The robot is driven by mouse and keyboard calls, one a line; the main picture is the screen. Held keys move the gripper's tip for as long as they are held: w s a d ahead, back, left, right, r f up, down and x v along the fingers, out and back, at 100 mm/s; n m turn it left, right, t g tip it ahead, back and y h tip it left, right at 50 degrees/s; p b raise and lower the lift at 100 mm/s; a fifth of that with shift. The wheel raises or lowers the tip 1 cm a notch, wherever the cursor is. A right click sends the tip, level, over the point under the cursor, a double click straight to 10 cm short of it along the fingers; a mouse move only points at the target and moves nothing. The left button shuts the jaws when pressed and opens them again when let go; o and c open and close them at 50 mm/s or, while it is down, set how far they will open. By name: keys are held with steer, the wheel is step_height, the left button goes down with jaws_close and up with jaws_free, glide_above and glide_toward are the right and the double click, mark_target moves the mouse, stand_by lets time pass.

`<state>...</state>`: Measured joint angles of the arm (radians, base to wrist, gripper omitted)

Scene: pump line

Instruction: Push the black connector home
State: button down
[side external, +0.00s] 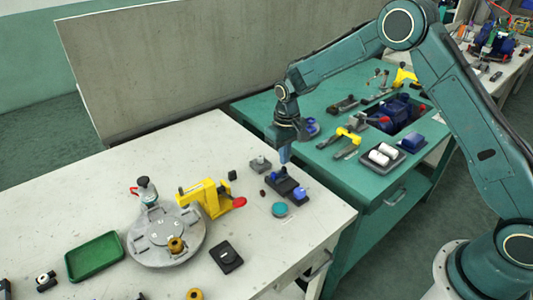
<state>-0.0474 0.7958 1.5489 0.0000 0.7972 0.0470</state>
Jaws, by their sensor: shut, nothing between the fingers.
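My gripper (284,160) points down over the right part of the white table. Its fingers are shut and empty. Just below it stands a dark block (284,186) with a blue part (299,194) at its front right end. The dark block looks like the black connector in its holder, but it is too small to tell the two apart or how deep the connector sits. I cannot tell whether the fingertips touch it.
Near the block are a grey block (260,164), a small black piece (262,193) and a teal disc (280,209). To the left are a yellow clamp (208,197), a round grey plate (142,246) and a green tray (95,257). A green bench (330,185) with tools adjoins.

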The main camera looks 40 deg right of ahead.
steer(key=shift+r, duration=2.75)
steer(key=shift+r, duration=0.1)
step_height(320, 180, up, 11)
steer(key=t, duration=0.1)
glide_above(285, 167)
steer(key=s, duration=0.7)
steer(key=s+d+r+t, duration=0.2)
steer(key=s+r, duration=0.4)
steer(key=s, duration=0.1)
steer(key=s+r+t, duration=0.2)
steer(key=s, duration=1.8)
steer(key=shift+s+d+t, duration=0.25)
steer(key=shift+t, duration=0.05)
